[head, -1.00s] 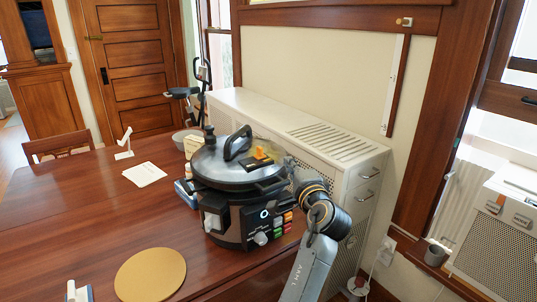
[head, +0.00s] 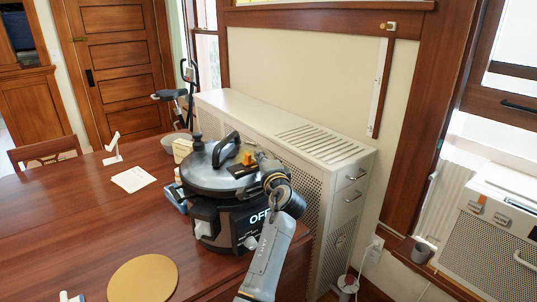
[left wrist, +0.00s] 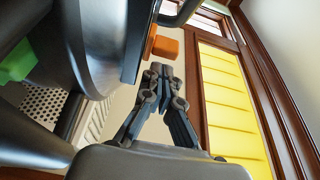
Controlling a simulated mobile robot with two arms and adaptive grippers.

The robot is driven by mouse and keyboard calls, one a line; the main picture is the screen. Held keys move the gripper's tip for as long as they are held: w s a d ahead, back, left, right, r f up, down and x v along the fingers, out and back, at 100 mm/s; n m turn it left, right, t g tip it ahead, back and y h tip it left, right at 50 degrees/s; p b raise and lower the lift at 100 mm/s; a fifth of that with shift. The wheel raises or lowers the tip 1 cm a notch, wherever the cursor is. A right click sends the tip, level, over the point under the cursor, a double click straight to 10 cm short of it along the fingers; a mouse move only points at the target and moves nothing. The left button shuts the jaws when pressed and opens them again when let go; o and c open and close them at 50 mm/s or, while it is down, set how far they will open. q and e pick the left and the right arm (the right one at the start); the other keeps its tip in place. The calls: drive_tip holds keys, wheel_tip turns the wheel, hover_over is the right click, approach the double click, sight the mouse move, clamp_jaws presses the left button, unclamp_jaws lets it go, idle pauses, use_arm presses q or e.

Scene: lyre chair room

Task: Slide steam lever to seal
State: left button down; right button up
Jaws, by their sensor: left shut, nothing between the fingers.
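A dark pressure cooker (head: 205,226) stands on the wooden table, its grey lid (head: 205,178) closed on top with a black handle (head: 226,149). The orange steam lever (head: 249,159) sits on the right part of the lid; it also shows in the left wrist view (left wrist: 164,47). My left gripper (head: 261,160) is just right of the lever, at the lid's edge. In the left wrist view its fingers (left wrist: 160,72) are shut and empty, with the tips close below the lever; contact is unclear. The display reads OFF. My right gripper is out of view.
A round tan mat (head: 143,279) and white papers (head: 134,178) lie on the table (head: 70,225). A white stand (head: 113,149) and a bowl (head: 176,142) are further back. A pale radiator cabinet (head: 300,135) stands close behind the cooker.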

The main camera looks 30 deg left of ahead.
sight(245, 170)
use_arm(q)
drive_tip(key=shift+s+a, duration=0.2)
drive_tip(key=shift+s, duration=0.45)
drive_tip(key=shift+s+a+r+p, duration=0.1)
drive_tip(key=shift+s+a+p, duration=0.1)
drive_tip(key=shift+p, duration=0.2)
drive_tip(key=s+p, duration=0.1)
drive_tip(key=s+a+p, duration=0.1)
drive_tip(key=s, duration=0.1)
drive_tip(key=shift+s+a, duration=0.15)
drive_tip(key=shift+s, duration=0.05)
drive_tip(key=shift+w, duration=0.1)
